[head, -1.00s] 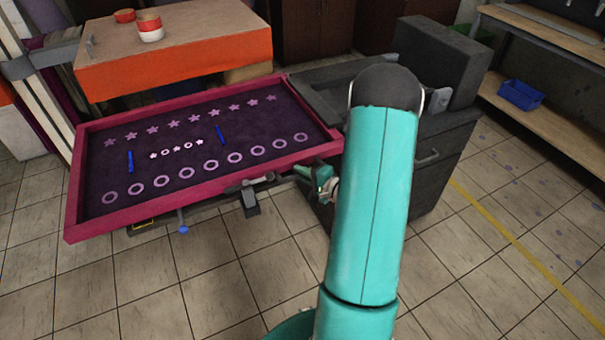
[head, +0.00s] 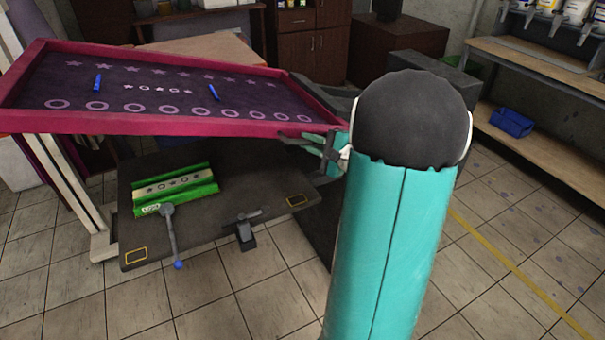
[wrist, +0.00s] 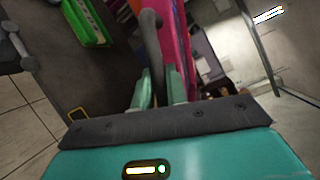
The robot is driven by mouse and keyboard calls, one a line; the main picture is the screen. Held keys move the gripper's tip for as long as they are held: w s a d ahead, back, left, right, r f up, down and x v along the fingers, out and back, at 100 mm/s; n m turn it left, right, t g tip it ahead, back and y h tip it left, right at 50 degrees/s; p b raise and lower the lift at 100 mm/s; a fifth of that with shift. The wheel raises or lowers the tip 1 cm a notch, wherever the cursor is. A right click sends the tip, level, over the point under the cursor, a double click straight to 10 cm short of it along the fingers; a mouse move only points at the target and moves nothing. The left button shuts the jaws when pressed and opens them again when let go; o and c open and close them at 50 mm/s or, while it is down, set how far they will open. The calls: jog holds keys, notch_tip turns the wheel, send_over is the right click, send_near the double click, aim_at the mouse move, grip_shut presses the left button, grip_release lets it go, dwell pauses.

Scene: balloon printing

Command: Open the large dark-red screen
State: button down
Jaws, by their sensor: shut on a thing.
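The large dark-red screen (head: 180,122) is raised and tilted in the head view, its front edge well above the dark table (head: 220,215). Its purple mesh carries rows of stars and rings. My gripper (head: 322,148) is at the screen's front right corner. In the wrist view my gripper (wrist: 160,98) is shut on a dark curved handle (wrist: 150,40) beside the screen's magenta frame (wrist: 178,50). My arm hides part of the handle and the area right of the screen in the head view.
A green-framed stencil piece (head: 178,188) lies on the uncovered table. A blue-knobbed lever (head: 172,235) and a dark clamp (head: 245,230) stand at the table's front edge. A shelf with a blue bin (head: 512,122) is at right. Floor in front is clear.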

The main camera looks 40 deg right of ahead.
jog(key=s+d+r+m+t, duration=0.1)
jog(key=s+d+r+m, duration=0.1)
jog(key=d+r, duration=0.5)
jog(key=s+d+r+m+t, duration=0.1)
jog(key=s+d+r+m, duration=0.1)
jog(key=d+r, duration=0.6)
jog(key=s+d+r+m, duration=0.2)
jog(key=d+r, duration=0.6)
jog(key=r, duration=1)
jog(key=shift+s+m+t+h, duration=0.3)
jog(key=shift+s+m+t, duration=0.1)
jog(key=shift+s, duration=0.05)
jog(key=shift+d, duration=0.1)
jog(key=c, duration=1.4)
grip_release()
jog(key=v, duration=1.3)
jog(key=shift+s, duration=0.35)
